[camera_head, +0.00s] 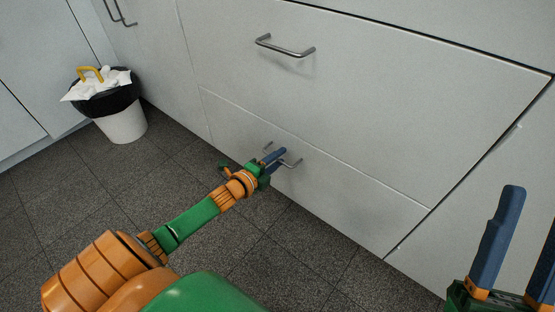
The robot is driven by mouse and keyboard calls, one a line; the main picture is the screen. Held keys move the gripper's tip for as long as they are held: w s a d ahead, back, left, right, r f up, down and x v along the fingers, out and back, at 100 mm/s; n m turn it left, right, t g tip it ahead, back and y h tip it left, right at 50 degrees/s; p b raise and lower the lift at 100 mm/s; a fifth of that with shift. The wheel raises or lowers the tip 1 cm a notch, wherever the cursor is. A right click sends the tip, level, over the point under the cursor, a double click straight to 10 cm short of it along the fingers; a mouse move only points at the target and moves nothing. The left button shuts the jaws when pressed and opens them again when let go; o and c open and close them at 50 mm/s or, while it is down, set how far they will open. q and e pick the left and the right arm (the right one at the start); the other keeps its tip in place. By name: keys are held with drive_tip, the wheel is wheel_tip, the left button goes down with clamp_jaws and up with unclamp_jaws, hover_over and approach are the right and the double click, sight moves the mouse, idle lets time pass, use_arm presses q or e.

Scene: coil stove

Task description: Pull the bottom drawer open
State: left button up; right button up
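The bottom drawer (360,182) is a white front low in the cabinet, and it looks flush with the panels around it. Its metal handle (293,163) is partly hidden by my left gripper (279,155). The blue fingers of my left gripper are at the handle and overlap it in the picture. I cannot tell whether they are closed around it. My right gripper (521,245) is at the lower right, its two blue fingers wide apart, with nothing between them. It is cut off by the picture edge.
A larger drawer above has a metal bar handle (285,48). A white bin (122,122) with a black liner and papers stands on the floor at the left. The dark tiled floor (110,185) in front of the cabinet is clear.

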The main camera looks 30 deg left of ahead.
use_arm(q)
clamp_jaws()
idle(1.4)
